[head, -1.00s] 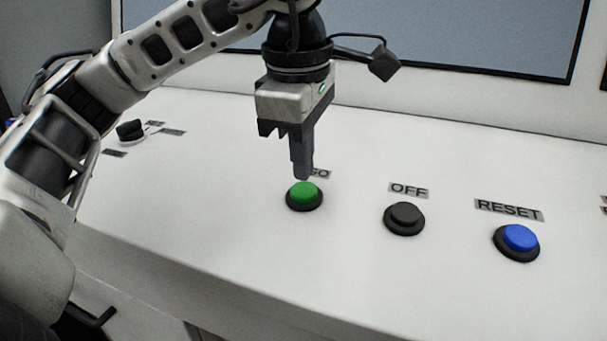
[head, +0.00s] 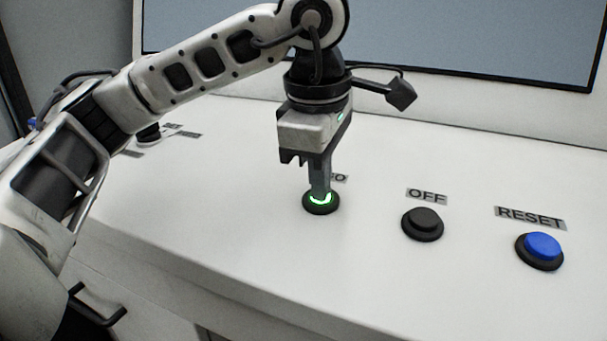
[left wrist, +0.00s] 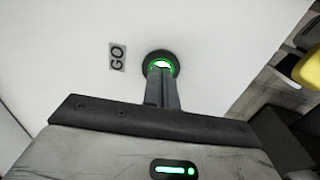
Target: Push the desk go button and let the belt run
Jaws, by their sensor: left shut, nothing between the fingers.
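The green go button (head: 313,200) sits in a black ring on the white desk, and its cap glows bright green. It also shows in the left wrist view (left wrist: 172,60), beside the GO label (left wrist: 117,57). My left gripper (head: 321,194) is shut and empty, pointing down with its fingertips on the button cap. The fingertips cover part of the cap in both views. The belt is not recognisable in these frames. My right gripper is not in view.
To the right on the desk (head: 200,240) are a black OFF button (head: 423,222) and a blue RESET button (head: 541,247). A black knob (head: 149,133) is at the left, partly behind my arm. A screen (head: 380,35) stands at the back.

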